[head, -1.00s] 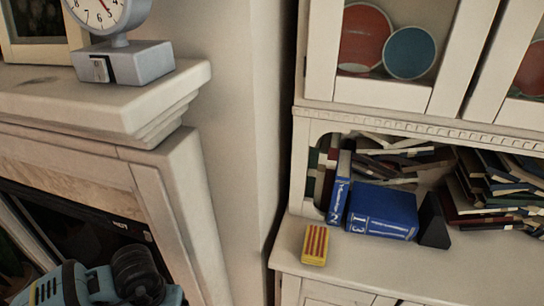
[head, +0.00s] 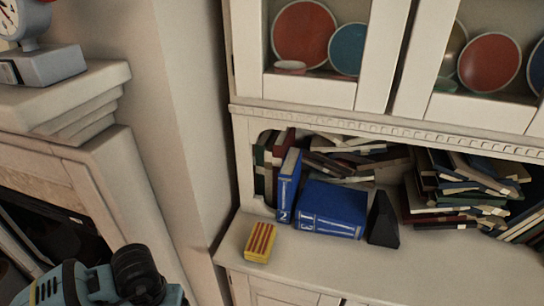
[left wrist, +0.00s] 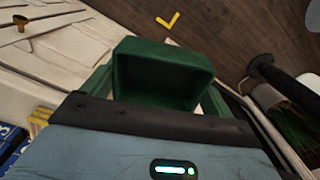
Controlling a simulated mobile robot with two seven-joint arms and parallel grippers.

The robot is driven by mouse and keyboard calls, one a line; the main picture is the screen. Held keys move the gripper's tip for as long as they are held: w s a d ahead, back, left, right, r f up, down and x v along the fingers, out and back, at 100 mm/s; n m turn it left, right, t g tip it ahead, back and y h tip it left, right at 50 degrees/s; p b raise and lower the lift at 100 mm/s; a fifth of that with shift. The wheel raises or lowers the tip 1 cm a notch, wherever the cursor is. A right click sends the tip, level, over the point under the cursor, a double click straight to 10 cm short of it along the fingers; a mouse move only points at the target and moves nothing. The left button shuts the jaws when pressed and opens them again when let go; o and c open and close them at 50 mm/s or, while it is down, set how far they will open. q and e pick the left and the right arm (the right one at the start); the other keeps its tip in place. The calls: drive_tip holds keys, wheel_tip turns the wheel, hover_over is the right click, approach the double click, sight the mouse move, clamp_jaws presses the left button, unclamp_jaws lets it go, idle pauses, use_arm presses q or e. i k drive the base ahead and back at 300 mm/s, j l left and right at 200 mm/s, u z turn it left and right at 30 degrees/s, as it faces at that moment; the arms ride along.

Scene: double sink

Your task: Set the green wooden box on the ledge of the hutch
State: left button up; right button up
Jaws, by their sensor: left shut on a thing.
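The green wooden box (left wrist: 165,75) shows in the left wrist view, open side facing the camera. My left gripper (left wrist: 155,100) is shut on it; the dark gripper body hides its near lower part. The box is not visible in the head view, where only a blue-grey part of my left arm shows at the lower left. The cream hutch (head: 310,93) stands at the centre and right of the head view. Its ledge (head: 440,268) runs below the book shelf. My right gripper is in neither view.
On the ledge are a yellow-and-red striped box (head: 260,243), blue books (head: 333,208) and a black wedge-shaped object (head: 383,220). Piled books (head: 465,190) fill the shelf behind. The front right of the ledge is bare. A fireplace mantel (head: 75,95) juts out at the left.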

sight(318, 257)
drive_tip(key=l, duration=0.8)
drive_tip(key=i+l, duration=0.15)
drive_tip(key=l, duration=0.15)
drive_tip(key=i+l, duration=0.15)
drive_tip(key=l, duration=0.15)
